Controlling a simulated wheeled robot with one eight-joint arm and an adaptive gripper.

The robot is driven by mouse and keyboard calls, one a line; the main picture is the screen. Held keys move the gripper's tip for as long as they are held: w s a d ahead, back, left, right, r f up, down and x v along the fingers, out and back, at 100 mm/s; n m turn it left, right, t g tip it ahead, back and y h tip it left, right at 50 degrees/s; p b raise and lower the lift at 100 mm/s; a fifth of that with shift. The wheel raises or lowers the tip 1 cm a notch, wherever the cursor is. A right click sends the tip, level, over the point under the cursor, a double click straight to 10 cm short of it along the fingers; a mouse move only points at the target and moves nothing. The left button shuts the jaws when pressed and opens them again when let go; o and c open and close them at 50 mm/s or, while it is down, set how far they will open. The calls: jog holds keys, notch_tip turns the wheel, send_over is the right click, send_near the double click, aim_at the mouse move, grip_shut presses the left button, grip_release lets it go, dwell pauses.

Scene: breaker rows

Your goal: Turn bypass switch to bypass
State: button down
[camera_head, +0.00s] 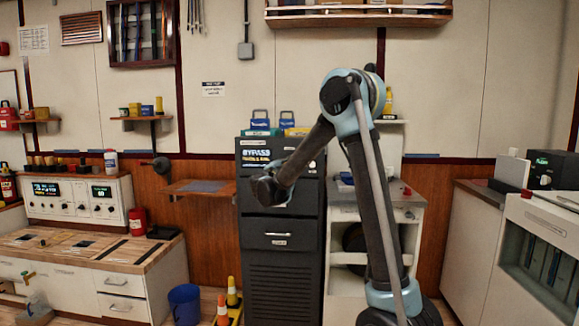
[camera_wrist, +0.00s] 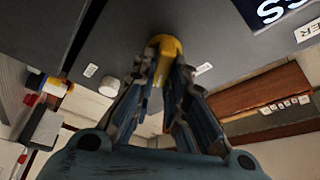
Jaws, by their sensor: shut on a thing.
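The bypass switch shows in the wrist view as a yellow handle (camera_wrist: 166,44) on a dark grey panel (camera_wrist: 215,35). My gripper (camera_wrist: 163,68) is shut on this yellow handle, with a finger on each side of it. Small white labels flank the handle, too blurred to read. In the head view my gripper (camera_head: 270,190) is at the upper front of the tall black cabinet (camera_head: 281,268), below its "BYPASS" sign (camera_head: 256,156). There the gripper hides the switch, and I cannot tell the handle's exact position.
Blue padlock-like items (camera_head: 260,118) stand on top of the cabinet. A wooden wall shelf (camera_head: 200,188) is close to its left. A white cart (camera_head: 405,215) stands to its right, behind my arm.

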jog(key=shift+d, duration=0.15)
jog(key=c, duration=1.6)
grip_release()
jog(key=v, duration=1.2)
jog(key=shift+w, duration=0.1)
